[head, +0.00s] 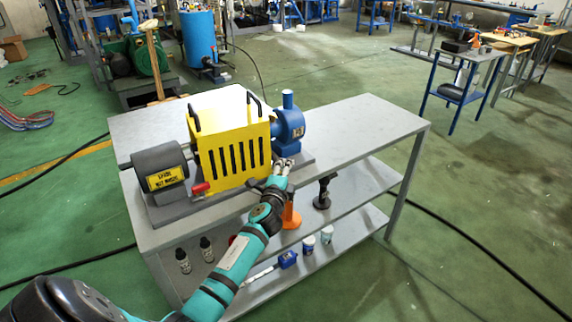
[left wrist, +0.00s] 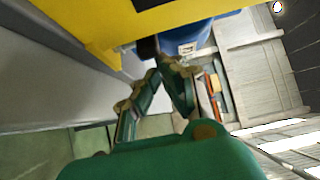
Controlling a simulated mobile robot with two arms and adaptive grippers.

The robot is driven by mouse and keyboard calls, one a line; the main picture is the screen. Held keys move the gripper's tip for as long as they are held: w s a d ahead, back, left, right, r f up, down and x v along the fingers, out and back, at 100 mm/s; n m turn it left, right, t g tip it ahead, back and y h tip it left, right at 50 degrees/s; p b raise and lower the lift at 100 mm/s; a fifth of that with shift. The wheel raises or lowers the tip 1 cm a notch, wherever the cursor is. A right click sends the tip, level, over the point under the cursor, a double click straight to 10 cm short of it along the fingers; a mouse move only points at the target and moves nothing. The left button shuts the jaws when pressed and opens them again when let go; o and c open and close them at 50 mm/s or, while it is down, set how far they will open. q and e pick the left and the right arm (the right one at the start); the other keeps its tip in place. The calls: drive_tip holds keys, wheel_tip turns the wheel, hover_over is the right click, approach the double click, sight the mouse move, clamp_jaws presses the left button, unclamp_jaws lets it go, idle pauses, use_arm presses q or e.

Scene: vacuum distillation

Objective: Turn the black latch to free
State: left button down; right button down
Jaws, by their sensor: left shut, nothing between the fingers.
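The yellow guard (head: 233,150) with slots and two black handles stands on the bench between a grey motor and a blue pump. A small black part, apparently the black latch (left wrist: 147,47), shows at the lower edge of the yellow guard in the left wrist view. My left gripper (head: 284,165) is at the guard's lower right front, near the pump. In the left wrist view its fingers (left wrist: 160,66) are shut and empty, with the tips close to the black part. Whether they touch it I cannot tell. My right gripper is not in view.
The grey motor (head: 158,172) bears a yellow label, and a red handle (head: 200,188) sticks out beside it. The blue pump (head: 289,124) stands at the right. The bench top (head: 365,126) is clear farther right. Bottles and tools stand on the shelves below.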

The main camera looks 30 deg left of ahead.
use_arm(q)
drive_tip(key=shift+s+a+r+m+t+h+p, duration=0.1)
drive_tip(key=shift+s+m+t+h+p, duration=0.1)
drive_tip(key=shift+m+h+p, duration=0.25)
drive_tip(key=shift+s+a+m+t+h+p, duration=0.15)
drive_tip(key=shift+m+h+p, duration=0.1)
drive_tip(key=shift+h, duration=0.3)
drive_tip(key=shift+s+a+m+t+h+p, duration=0.15)
drive_tip(key=shift+s+m+h+p, duration=0.1)
drive_tip(key=shift+m+h, duration=0.55)
drive_tip(key=shift+s+a+m+t+h+p, duration=0.15)
drive_tip(key=shift+m+h, duration=0.25)
drive_tip(key=shift+h, duration=0.7)
drive_tip(key=shift+s+a, duration=0.35)
drive_tip(key=shift+s, duration=0.2)
